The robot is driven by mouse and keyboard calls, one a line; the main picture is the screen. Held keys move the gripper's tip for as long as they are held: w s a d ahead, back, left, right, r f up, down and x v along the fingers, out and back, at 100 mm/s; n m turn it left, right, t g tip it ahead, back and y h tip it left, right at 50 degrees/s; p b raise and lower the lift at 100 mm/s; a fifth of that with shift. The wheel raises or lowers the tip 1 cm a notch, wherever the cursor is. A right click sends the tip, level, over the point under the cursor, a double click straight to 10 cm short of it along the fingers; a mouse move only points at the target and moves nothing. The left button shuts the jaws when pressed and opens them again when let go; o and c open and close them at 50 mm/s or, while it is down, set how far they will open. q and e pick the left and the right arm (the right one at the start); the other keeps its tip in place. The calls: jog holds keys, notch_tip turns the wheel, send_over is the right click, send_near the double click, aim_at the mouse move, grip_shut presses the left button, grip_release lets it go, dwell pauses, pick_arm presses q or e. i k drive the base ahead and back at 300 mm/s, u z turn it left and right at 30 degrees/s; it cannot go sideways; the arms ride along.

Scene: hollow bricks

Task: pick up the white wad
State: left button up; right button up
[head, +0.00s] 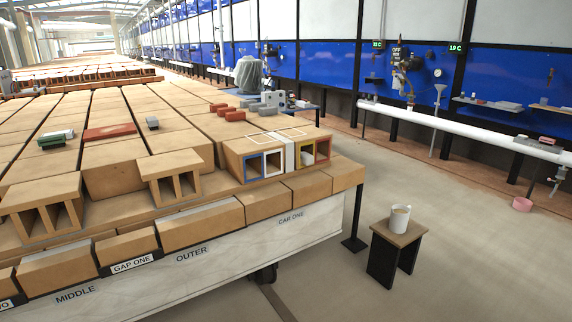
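I cannot make out a white wad for certain. At the right end of the brick car, a hollow brick (243,149) has openings outlined in blue and white on its front face. Beside it, past a white upright band (289,156), another hollow brick (312,141) has openings outlined in yellow and red. The insides of these openings are small and partly dark, so I cannot tell what lies deep in them. Neither of my grippers is in view.
A white mug (400,218) stands on a small stool (399,234) at the right. Other hollow bricks (168,166) stand along the car's front. Dark red blocks (235,115) and grey blocks (272,99) lie farther back. The floor (470,190) right of the car is largely open.

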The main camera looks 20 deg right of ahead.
aim_at(306, 158)
jog(key=z, duration=0.8)
jog(key=i, duration=0.75)
jog(key=z, duration=1)
jog(key=i, duration=1)
jog(key=u, duration=0.95)
jog(key=i, duration=0.8)
jog(key=u, duration=0.9)
